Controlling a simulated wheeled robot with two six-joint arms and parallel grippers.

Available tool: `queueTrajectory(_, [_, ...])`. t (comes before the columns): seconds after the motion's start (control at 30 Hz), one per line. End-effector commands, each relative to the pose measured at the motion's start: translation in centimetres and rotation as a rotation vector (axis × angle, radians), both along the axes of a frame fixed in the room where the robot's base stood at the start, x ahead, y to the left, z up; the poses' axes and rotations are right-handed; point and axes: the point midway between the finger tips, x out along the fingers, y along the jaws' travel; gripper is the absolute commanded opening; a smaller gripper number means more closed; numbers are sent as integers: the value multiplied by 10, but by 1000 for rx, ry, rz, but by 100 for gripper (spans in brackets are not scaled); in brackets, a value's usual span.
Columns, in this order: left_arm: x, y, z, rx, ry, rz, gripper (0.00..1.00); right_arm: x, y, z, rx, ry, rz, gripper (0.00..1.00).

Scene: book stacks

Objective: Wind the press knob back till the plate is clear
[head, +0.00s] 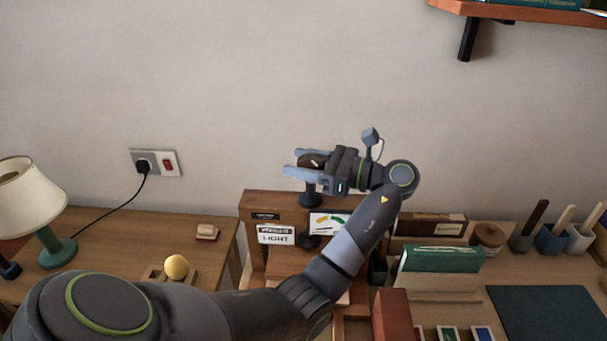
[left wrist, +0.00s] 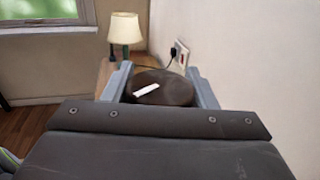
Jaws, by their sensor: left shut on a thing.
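The press knob (head: 311,160) is dark brown, round, with a white mark on top, and sits at the top of a dark screw post above the wooden press frame (head: 262,202). My left gripper (head: 300,165) is shut on the knob from the right, with a finger on either side of it. The left wrist view shows the knob (left wrist: 162,88) and its white mark between the two blue-grey fingers. A dark part of the press shows below the beam, beside a card. The plate is not clearly visible; my left arm covers much of the lower press. My right gripper is not in view.
A green-topped box (head: 441,259), a red-brown block (head: 392,314) and several pots stand to the right. A wall shelf (head: 540,14) hangs at upper right.

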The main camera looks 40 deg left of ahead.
Motion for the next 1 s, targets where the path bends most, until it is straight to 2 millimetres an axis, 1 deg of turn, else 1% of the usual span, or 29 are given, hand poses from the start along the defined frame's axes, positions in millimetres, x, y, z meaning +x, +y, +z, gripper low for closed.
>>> queueTrajectory(0.03, [-2,0,-10,-12,12,10,29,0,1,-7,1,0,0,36])
queueTrajectory(0.2, [-2,-1,-8,-12,11,19,29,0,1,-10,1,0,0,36])
queueTrajectory(0.6, [-2,-1,-7,-13,11,22,29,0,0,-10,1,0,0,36])
queueTrajectory(0.63, [-2,-1,-7,-13,10,22,53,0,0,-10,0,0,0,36])
queueTrajectory(0.77, [-2,0,-5,-10,7,22,70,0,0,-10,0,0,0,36])
queueTrajectory(0.8, [-2,0,-5,-8,7,21,73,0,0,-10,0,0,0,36])
queueTrajectory(1.0, [-2,0,-3,-6,2,20,73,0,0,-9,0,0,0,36])
